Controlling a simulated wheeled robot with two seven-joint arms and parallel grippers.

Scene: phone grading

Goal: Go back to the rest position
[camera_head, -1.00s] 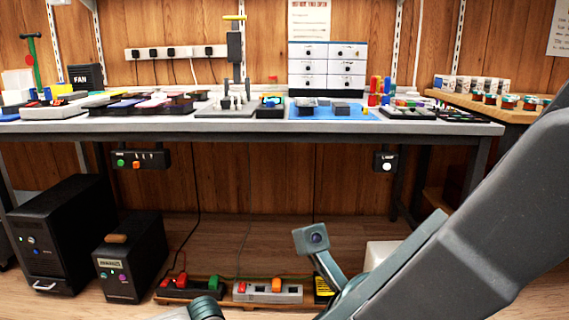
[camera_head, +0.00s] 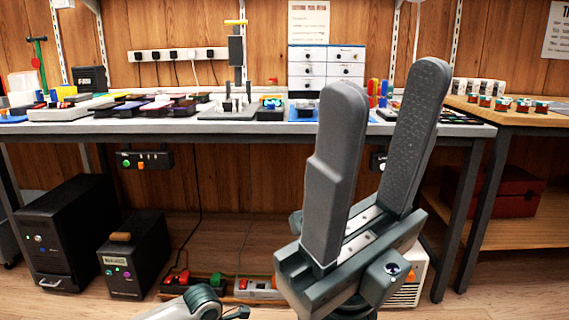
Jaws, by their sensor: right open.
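My right gripper (camera_head: 382,95) stands in front of the workbench (camera_head: 250,128), its two grey fingers pointing up. The fingers are apart with nothing between them. It hides part of the bench top, including most of the blue mat (camera_head: 296,113). At the bottom, a piece of my own arm shows near the floor. My left gripper's fingers cannot be made out.
Phones and trays (camera_head: 150,108) lie along the bench, with a press stand (camera_head: 236,75) and a drawer cabinet (camera_head: 326,68) behind. A side table (camera_head: 520,114) carries several small jars. Black boxes (camera_head: 72,235) and power strips stand on the floor under the bench.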

